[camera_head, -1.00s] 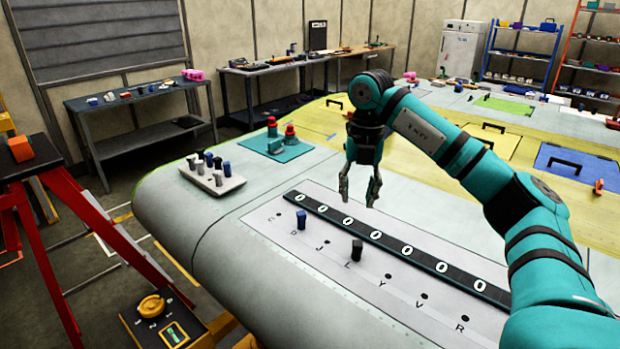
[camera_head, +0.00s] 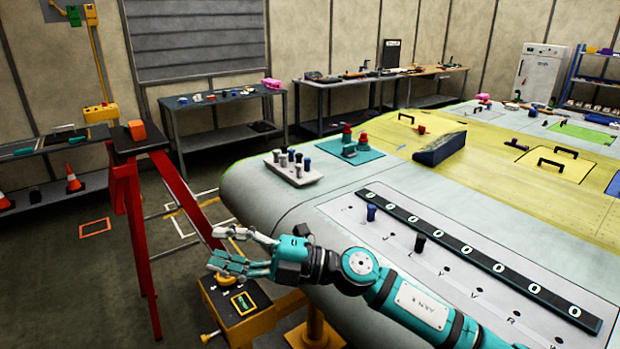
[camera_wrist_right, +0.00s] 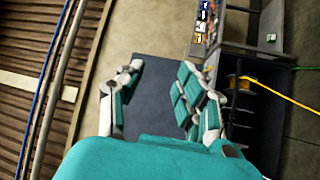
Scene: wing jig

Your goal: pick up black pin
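A black pin (camera_head: 420,242) stands upright in the light panel (camera_head: 470,282) on the wing, in the hole row beside a dark strip of zeros. A blue pin (camera_head: 371,212) stands farther left in that row. A pale block (camera_head: 313,178) holds several black, blue and whitish pins. My right gripper (camera_head: 212,247) is left of the panel, past the wing's edge, pointing left and well apart from the pins. Its fingers are spread with nothing between them, as the right wrist view (camera_wrist_right: 160,80) also shows. My left gripper is out of view.
A yellow control box (camera_head: 236,303) is below my right gripper. A red stepladder (camera_head: 125,190) stands to the left. A teal plate (camera_head: 349,156) with red-based items and a dark blue wedge (camera_head: 440,147) lie farther back on the wing.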

